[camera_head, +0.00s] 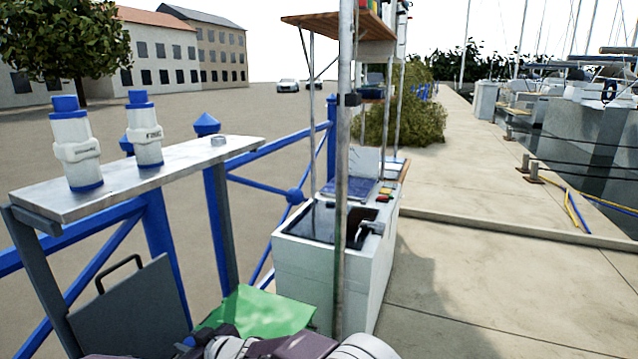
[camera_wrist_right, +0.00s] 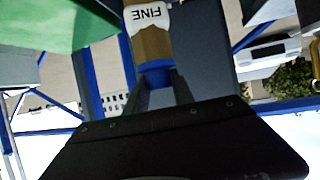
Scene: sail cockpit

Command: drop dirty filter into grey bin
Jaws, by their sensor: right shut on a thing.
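The dirty filter (camera_wrist_right: 152,46) shows in the right wrist view, with a brown body, a white collar marked FINE and a blue end. My right gripper (camera_wrist_right: 160,88) is shut on it near the blue end. In the head view my right gripper (camera_head: 212,342) is low at the bottom edge, partly cut off, beside a dark grey box-like thing with a handle (camera_head: 128,310), which may be the grey bin; its inside is hidden. Two cleaner white-and-blue filters, a left one (camera_head: 76,145) and a right one (camera_head: 144,130), stand upright on a metal shelf (camera_head: 115,190). My left gripper is not seen.
A blue railing (camera_head: 262,158) runs behind the shelf. The paved quay (camera_head: 500,270) is open at right.

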